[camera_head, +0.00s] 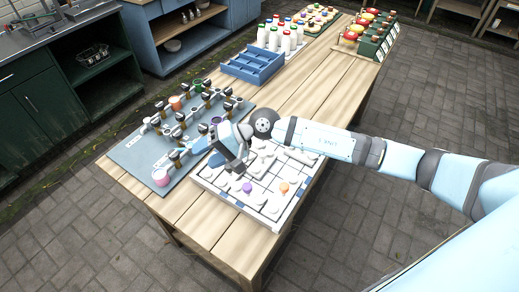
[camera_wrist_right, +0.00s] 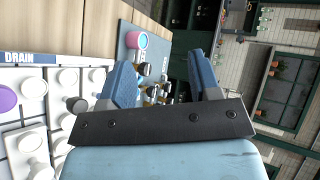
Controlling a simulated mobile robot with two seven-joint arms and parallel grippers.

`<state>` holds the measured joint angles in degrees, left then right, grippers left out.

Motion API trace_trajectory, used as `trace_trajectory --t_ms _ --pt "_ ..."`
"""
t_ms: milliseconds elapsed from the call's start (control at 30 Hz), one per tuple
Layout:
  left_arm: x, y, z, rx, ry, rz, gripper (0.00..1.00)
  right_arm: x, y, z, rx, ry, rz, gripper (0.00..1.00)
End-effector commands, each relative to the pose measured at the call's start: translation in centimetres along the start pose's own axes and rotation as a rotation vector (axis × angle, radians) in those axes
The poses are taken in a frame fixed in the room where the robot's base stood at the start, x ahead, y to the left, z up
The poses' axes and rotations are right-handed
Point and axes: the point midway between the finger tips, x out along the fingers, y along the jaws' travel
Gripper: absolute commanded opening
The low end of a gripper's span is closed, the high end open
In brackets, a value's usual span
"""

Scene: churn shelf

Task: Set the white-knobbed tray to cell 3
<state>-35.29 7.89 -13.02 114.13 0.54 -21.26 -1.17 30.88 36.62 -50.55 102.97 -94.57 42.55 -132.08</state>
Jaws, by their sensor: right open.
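A white board (camera_head: 213,186) with several white knobs stands on the near part of the wooden table. It also shows in the right wrist view, with a blue DRAIN label (camera_wrist_right: 30,58). Several raised white knobs (camera_wrist_right: 35,87) look alike; I cannot tell which is the white-knobbed tray or which cell is 3. A purple knob (camera_head: 247,187) and an orange knob (camera_head: 284,187) stand on the board. My right gripper (camera_head: 208,153) is open and empty above the board's left edge, hiding part of it. In the wrist view its fingers (camera_wrist_right: 168,72) are spread. My left gripper is not in view.
A grey-blue panel (camera_head: 133,160) with several dark fittings and a pink cup-like piece (camera_head: 160,177) lies left of the board. A blue crate (camera_head: 236,68), white bottles (camera_head: 285,45) and green boxes (camera_head: 370,46) stand farther back. The table's middle (camera_head: 310,95) is clear.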

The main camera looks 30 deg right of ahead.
Motion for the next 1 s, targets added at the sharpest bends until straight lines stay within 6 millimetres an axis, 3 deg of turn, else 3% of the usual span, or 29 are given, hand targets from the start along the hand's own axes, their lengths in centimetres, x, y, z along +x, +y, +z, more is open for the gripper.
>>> trace_trajectory --t_ms 100,300,400,500,733,1000 --pt "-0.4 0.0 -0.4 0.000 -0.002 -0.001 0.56 -3.4 2.9 -2.8 -0.167 -0.052 0.326 0.57" --pt "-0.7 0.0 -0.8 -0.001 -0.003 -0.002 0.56 -11.2 6.6 -7.2 -0.297 -0.112 0.810 0.57" --pt "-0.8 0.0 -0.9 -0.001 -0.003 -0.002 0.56 -14.1 7.2 -8.5 -0.310 -0.128 0.958 0.57" --pt "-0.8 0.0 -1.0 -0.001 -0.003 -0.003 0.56 -15.8 7.5 -9.1 -0.309 -0.137 1.037 0.57" --pt "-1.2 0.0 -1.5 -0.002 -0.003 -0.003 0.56 -15.2 9.3 -9.1 -0.306 -0.146 1.058 0.57" --pt "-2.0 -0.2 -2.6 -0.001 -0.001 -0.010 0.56 -12.4 14.2 -9.3 -0.304 -0.146 1.056 0.57"
